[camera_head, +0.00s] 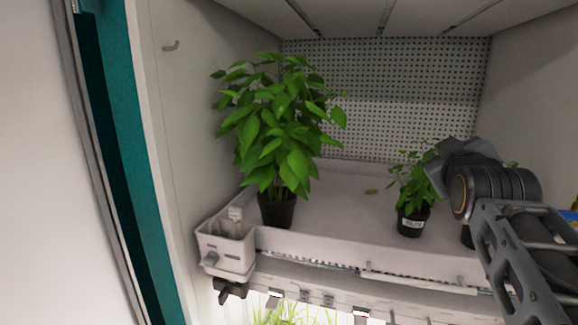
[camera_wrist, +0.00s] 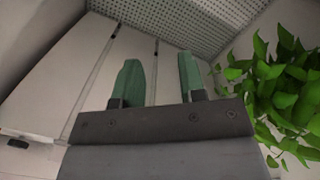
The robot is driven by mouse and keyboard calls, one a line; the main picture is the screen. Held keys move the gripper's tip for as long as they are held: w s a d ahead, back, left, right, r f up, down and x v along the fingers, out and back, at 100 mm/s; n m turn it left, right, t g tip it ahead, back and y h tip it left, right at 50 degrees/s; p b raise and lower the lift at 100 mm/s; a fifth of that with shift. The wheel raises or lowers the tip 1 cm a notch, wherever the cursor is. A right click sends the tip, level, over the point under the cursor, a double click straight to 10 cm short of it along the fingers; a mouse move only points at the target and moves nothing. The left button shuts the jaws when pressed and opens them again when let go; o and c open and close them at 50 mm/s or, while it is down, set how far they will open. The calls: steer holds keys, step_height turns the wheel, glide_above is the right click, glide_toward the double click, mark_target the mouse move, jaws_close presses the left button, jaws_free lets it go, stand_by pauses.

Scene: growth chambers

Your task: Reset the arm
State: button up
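My gripper (camera_wrist: 160,80) shows in the wrist view with its two green fingers apart and nothing between them. Beyond the fingers are the chamber's pale panels and the perforated back wall. In the head view my arm reaches in from the right edge, with a dark joint in front of the small plants; the gripper's fingers cannot be made out there. A large leafy plant (camera_head: 283,130) in a black pot stands at the left of the chamber tray. A small potted plant (camera_head: 411,185) with a white label stands just left of my arm. Leaves (camera_wrist: 285,90) are close on the gripper's right in the wrist view.
The white tray (camera_head: 330,248) has a raised front rim and a box-like corner (camera_head: 228,250) at its left. Another pot is partly hidden behind my arm. Chamber walls close in left and right.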

steer(key=s+a+f+m+g+y, duration=0.2)
steer(key=a+f+g, duration=0.15)
steer(key=f, duration=0.65)
steer(key=s+a+f+m+g+y, duration=0.15)
steer(key=f+g, duration=0.25)
steer(key=f, duration=0.6)
steer(key=s+a+f+g+y, duration=0.1)
steer(key=s+a+f+g, duration=0.1)
steer(key=s+a+f, duration=0.2)
steer(key=s+a+f+g+y, duration=0.1)
steer(key=s+a+f+g, duration=0.2)
steer(key=f, duration=0.7)
steer(key=shift+s+a, duration=0.4)
steer(key=shift+s, duration=0.75)
steer(key=shift+d, duration=0.15)
